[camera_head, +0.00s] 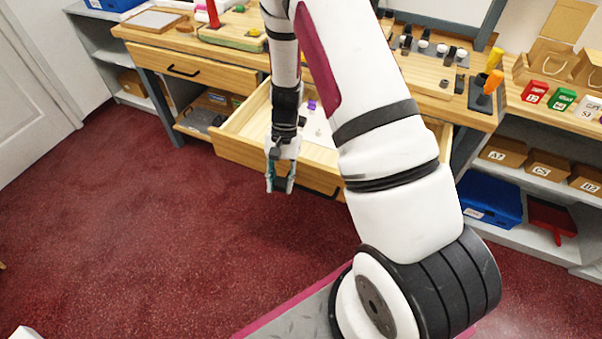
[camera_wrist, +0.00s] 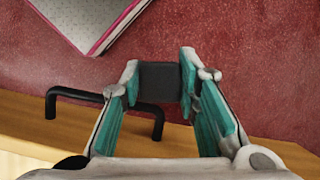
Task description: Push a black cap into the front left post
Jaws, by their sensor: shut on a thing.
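My gripper (camera_head: 281,184) hangs in front of the open drawer (camera_head: 240,152), over the red floor. In the wrist view my gripper (camera_wrist: 160,84) is shut on a dark, square-faced piece that looks like a black cap (camera_wrist: 160,82), held between the teal-lined fingertips.
The open drawer has a white inside with a purple thing (camera_head: 312,105). Its black handle (camera_wrist: 103,98) shows beside my gripper in the wrist view. A closed drawer (camera_head: 205,77) is to the left. Orange and yellow upright tools (camera_head: 493,82) stand at the counter's right. The red floor is clear.

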